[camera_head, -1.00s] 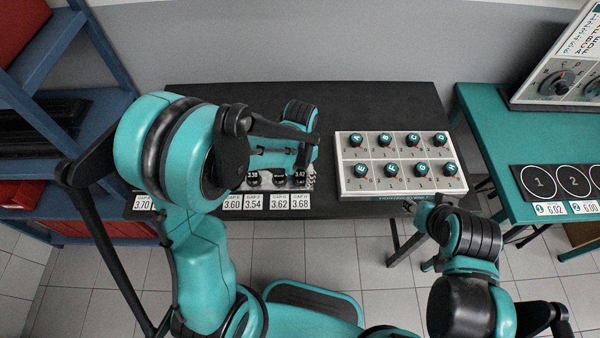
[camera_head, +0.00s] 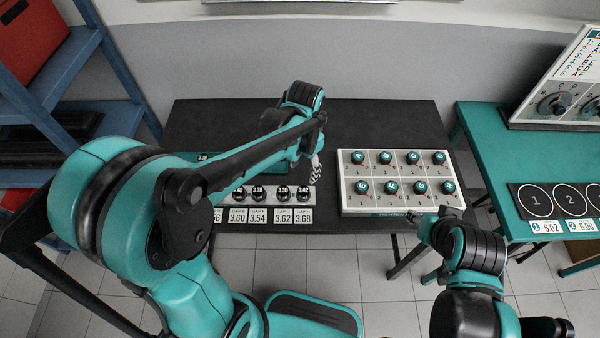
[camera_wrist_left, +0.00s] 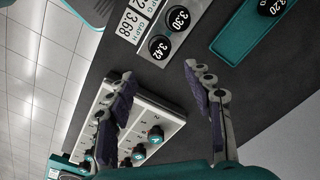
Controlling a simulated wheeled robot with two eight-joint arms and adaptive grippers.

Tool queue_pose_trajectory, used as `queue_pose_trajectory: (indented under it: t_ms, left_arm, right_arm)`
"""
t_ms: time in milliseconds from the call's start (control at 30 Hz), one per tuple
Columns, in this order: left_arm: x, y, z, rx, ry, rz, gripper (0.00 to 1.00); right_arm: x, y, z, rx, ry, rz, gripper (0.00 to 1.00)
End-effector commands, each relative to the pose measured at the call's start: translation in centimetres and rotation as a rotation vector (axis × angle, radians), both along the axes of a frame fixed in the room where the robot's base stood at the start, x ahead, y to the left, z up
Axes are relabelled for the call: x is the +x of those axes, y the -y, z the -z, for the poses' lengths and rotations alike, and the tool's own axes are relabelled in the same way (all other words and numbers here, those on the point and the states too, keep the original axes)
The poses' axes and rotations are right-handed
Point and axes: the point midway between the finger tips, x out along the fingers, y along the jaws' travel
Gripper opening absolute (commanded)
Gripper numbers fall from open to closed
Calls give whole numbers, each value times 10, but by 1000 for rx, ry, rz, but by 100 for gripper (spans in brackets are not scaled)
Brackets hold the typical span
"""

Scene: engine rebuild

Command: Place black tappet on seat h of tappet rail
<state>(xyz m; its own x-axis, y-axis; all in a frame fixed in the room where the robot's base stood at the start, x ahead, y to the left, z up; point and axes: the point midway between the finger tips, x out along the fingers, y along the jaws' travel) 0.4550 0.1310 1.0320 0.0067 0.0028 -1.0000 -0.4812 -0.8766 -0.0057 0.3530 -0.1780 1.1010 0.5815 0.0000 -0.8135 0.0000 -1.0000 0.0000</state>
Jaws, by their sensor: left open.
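The tappet rail (camera_head: 312,196) lies at the front of the dark table, with gap labels along its front. Several black tappets stand in it. The tappet marked 3.42 (camera_wrist_left: 160,47) sits at the end seat beside the label for gap H, 3.68; it also shows in the head view (camera_head: 303,193). The tappet marked 3.30 (camera_wrist_left: 179,18) is its neighbour. A black tappet marked 3.20 (camera_wrist_left: 272,7) lies in a teal tray (camera_wrist_left: 243,40). My left gripper (camera_wrist_left: 159,76) is open and empty, beyond the rail's H end. My arm hides the rail's left part. My right gripper (camera_head: 424,214) is small and unclear.
A white box with lettered knobs (camera_head: 396,211) stands right of the rail, partly beneath my left fingers in the wrist view. A teal table (camera_head: 487,170) with numbered circles (camera_head: 541,199) is further right. A blue shelf (camera_head: 87,60) stands left. The dark table's back is clear.

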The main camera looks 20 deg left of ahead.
Motion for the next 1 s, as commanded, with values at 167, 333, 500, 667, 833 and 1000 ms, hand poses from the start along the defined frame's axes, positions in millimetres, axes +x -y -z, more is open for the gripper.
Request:
queue_pose_trajectory:
  t_ms: [167,333,500,667,833,1000]
  left_arm:
    - [-17,-9,-23,-12,84,-70,52]
    - [-48,-24,-51,-46,256,-211,52]
    - [-78,-37,-66,-95,427,-349,52]
    - [-95,-44,-69,-136,543,-440,52]
    - [-102,-47,-70,-158,597,-481,52]
    - [-102,-47,-70,-161,604,-486,52]
  right_arm:
    - [0,0,0,0,0,0,40]
    - [0,0,0,0,0,0,40]
    - [0,0,0,0,0,0,40]
    - [0,0,0,0,0,0,40]
    - [0,0,0,0,0,0,40]
    - [0,0,0,0,0,0,40]
